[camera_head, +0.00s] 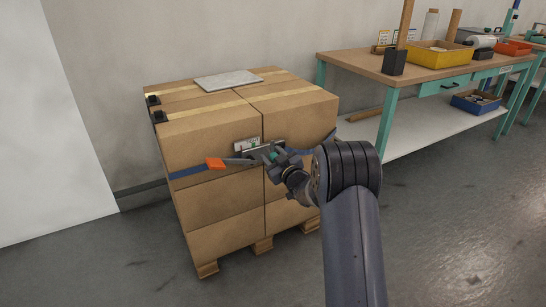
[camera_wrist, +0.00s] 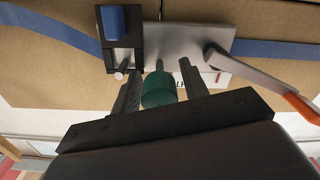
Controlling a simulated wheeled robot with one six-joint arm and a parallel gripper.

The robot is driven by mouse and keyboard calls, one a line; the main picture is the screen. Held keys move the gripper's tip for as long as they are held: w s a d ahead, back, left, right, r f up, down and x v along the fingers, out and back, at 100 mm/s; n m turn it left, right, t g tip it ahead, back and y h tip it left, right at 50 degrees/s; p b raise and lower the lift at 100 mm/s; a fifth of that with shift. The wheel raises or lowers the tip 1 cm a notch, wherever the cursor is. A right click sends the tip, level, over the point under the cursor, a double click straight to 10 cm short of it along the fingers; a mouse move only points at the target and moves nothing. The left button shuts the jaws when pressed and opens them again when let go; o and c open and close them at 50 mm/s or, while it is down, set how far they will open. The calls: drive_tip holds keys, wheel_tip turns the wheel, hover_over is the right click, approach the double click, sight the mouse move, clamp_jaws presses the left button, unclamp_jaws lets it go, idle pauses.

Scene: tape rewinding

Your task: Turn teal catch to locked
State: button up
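The teal catch (camera_wrist: 158,90) is a short round knob in front of a grey metal plate (camera_wrist: 188,42) on a blue strap. My gripper (camera_wrist: 160,70) is open, with one dark finger on each side of the catch. A gap shows between the catch and the right finger; the left finger is very close to it, and I cannot tell if they touch. In the head view my gripper (camera_head: 277,160) is at the front of the stacked boxes, and a sliver of the teal catch (camera_head: 273,155) shows beside it. The catch's lock position cannot be read.
A lever with an orange grip (camera_head: 215,163) sticks out from the plate, also seen in the wrist view (camera_wrist: 300,108). The strap (camera_head: 187,172) runs round cardboard boxes (camera_head: 210,135) on a pallet. A workbench (camera_head: 365,65) stands at right. The floor in front is clear.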

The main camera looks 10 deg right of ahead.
drive_tip(key=c, duration=0.8)
drive_tip(key=shift+o, duration=0.2)
drive_tip(key=m+p, duration=0.3)
drive_tip(key=m, duration=0.1)
drive_tip(key=shift+r+m, duration=0.15)
drive_tip(key=shift+m, duration=0.25)
drive_tip(key=m+p, duration=0.2)
drive_tip(key=m, duration=0.2)
drive_tip(key=m+p, duration=0.1)
drive_tip(key=m, duration=0.4)
drive_tip(key=shift+p, duration=0.4)
drive_tip(key=shift+m+p, duration=0.65)
drive_tip(key=shift+m, duration=1.35)
